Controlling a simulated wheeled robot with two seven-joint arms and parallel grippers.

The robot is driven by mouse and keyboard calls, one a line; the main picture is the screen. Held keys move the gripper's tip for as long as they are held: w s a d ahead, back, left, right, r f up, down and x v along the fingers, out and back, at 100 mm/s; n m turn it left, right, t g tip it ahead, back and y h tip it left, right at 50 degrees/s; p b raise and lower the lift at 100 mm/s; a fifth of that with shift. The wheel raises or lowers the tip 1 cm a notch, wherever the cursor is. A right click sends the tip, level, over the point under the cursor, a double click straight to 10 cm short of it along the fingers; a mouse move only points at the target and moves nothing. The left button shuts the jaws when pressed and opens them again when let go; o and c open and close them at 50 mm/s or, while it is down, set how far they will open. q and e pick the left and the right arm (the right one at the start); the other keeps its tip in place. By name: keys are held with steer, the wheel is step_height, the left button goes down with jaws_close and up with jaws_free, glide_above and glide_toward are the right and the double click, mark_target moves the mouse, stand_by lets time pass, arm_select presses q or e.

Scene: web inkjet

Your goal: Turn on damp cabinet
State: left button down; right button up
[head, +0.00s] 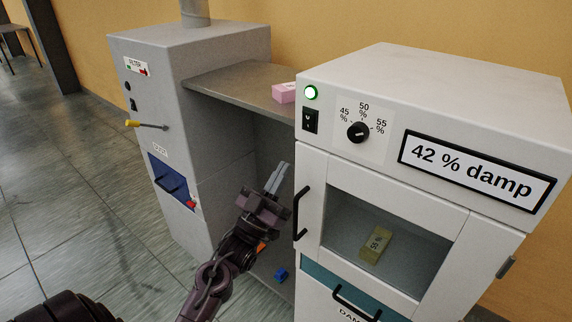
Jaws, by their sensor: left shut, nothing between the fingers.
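The white damp cabinet (470,95) stands at the right. Its front top panel has a lit green lamp (311,93), a black rocker switch (311,121) below it, and a black dial (358,132) marked 45, 50 and 55 %. A display (476,172) reads "42 % damp". The windowed door looks shut, with a black handle (300,214) on its left side. My left gripper (277,177) is shut and empty, left of the door handle and below the switch, apparently apart from the cabinet. My right gripper is not in view.
A yellowish labelled block (376,245) lies behind the cabinet window. A grey filter cabinet (190,130) with a yellow-tipped lever (131,123) stands at the left. A metal shelf (240,88) between the cabinets holds a pink block (284,92). Floor at the left is clear.

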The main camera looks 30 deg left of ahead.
arm_select(q)
steer(key=b+v, duration=0.1)
steer(key=v, duration=0.3)
steer(key=shift+f, duration=0.15)
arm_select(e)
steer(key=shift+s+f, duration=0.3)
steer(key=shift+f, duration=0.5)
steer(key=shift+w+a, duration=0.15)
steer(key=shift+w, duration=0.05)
